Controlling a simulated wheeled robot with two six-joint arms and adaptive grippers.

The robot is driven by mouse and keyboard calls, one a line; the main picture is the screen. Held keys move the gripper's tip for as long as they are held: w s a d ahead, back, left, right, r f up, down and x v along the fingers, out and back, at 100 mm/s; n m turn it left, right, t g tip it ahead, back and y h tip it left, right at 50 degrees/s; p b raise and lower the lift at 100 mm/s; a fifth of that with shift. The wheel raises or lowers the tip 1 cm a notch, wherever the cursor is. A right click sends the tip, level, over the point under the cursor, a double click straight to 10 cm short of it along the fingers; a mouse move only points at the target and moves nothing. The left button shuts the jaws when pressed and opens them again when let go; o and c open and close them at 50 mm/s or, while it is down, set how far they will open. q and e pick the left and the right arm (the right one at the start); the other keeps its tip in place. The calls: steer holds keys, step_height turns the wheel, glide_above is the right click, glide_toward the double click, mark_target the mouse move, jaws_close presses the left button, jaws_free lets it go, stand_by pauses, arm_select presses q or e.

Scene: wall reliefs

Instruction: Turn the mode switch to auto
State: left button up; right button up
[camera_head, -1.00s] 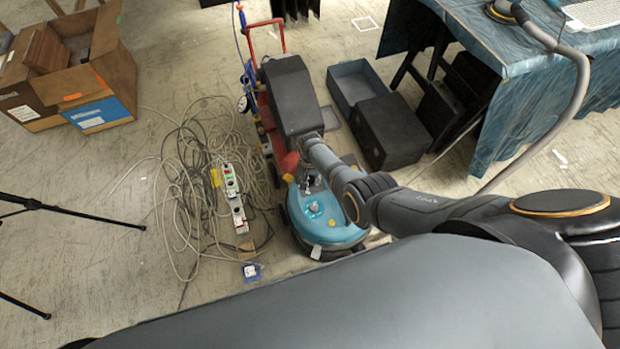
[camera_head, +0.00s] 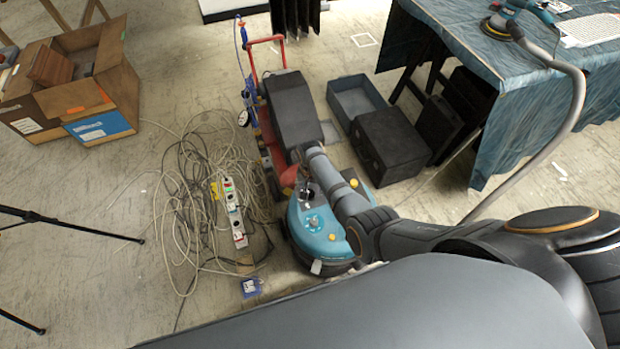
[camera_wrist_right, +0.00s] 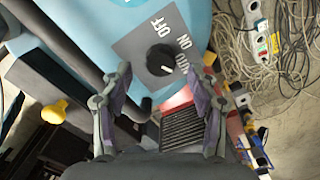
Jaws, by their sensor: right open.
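The mode switch is a round black knob (camera_wrist_right: 160,60) with a white mark, on a grey plate (camera_wrist_right: 133,44) lettered OFF, ON and a third word partly hidden by a finger. The mark points toward the lower right in the right wrist view; I cannot tell exactly which label it meets. The plate is on a blue floor machine (camera_head: 318,236), also seen in the head view. My right gripper (camera_wrist_right: 168,68) is open, its fingers on either side of the knob in the picture, with no clear contact. It shows small above the machine in the head view (camera_head: 308,188). My left gripper is out of view.
Tangled cables (camera_head: 190,190) and a power strip (camera_head: 234,212) lie left of the machine. A red trolley (camera_head: 266,140) stands behind it. A black case (camera_head: 392,146) and a draped table (camera_head: 540,90) are to the right. A cardboard box (camera_head: 110,70) is far left.

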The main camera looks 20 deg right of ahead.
mark_target(310, 193)
step_height(310, 193, up, 8)
steer(key=shift+r, duration=0.25)
stand_by(0.5)
